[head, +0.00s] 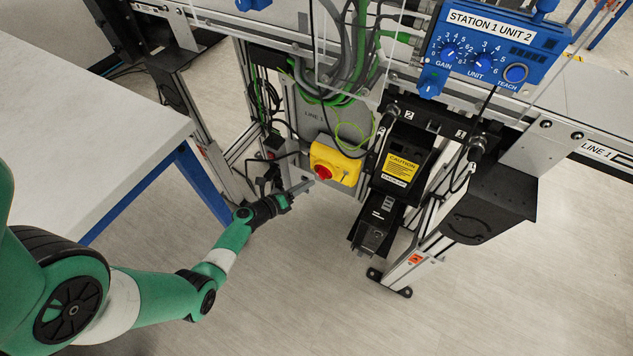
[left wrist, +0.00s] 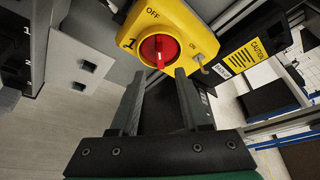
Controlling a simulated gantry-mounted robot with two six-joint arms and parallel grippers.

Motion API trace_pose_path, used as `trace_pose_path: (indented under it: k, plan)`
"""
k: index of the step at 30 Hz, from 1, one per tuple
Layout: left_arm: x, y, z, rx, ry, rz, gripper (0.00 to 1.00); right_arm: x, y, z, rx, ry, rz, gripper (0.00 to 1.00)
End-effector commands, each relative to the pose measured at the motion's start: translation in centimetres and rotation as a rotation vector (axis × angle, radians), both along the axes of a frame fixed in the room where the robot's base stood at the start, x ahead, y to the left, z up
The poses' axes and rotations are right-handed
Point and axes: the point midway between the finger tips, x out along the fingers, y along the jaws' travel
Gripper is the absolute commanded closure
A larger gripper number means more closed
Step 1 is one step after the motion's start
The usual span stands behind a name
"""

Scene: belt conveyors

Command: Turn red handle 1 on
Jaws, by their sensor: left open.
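A yellow switch box (head: 338,163) hangs on the conveyor frame, with a round red handle (head: 323,172) on its face. In the left wrist view the red handle (left wrist: 158,50) sits on the yellow box (left wrist: 182,22), which carries the marks OFF, ON and 1. The handle's raised bar appears to line up with OFF. My left gripper (head: 307,184) is just short of the handle, in front of the box. In the left wrist view its two fingers (left wrist: 159,76) are open and empty, with tips just below the handle, apparently not touching it. My right gripper is not in view.
A black unit with a yellow caution label (head: 400,170) stands right of the box. Cables (head: 345,80) hang above and behind it. A white table (head: 85,115) is at left. A blue control panel (head: 490,50) is at upper right. The floor below is clear.

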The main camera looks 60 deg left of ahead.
Motion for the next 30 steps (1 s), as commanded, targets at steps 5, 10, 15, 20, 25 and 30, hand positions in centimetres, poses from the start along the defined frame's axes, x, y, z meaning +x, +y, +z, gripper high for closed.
trace_pose_path:
  k: [5,10,15,20,25,30]
  plan:
    - [3.6,1.2,-1.6,0.002,-0.002,-0.003,0.54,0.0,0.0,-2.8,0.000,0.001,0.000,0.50]
    - [5.4,1.9,-1.8,0.000,-0.002,-0.001,0.54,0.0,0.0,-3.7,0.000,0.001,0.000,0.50]
    - [5.7,2.0,-1.7,-0.001,-0.001,-0.001,0.54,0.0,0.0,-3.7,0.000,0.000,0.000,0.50]
    - [5.7,2.0,-1.7,-0.001,-0.001,-0.001,0.59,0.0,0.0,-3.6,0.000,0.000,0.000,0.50]
    - [5.7,2.0,-1.7,0.000,-0.001,-0.001,0.90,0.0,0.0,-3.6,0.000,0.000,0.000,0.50]
    - [5.7,2.0,-1.7,0.000,-0.001,-0.001,1.00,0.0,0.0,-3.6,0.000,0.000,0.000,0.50]
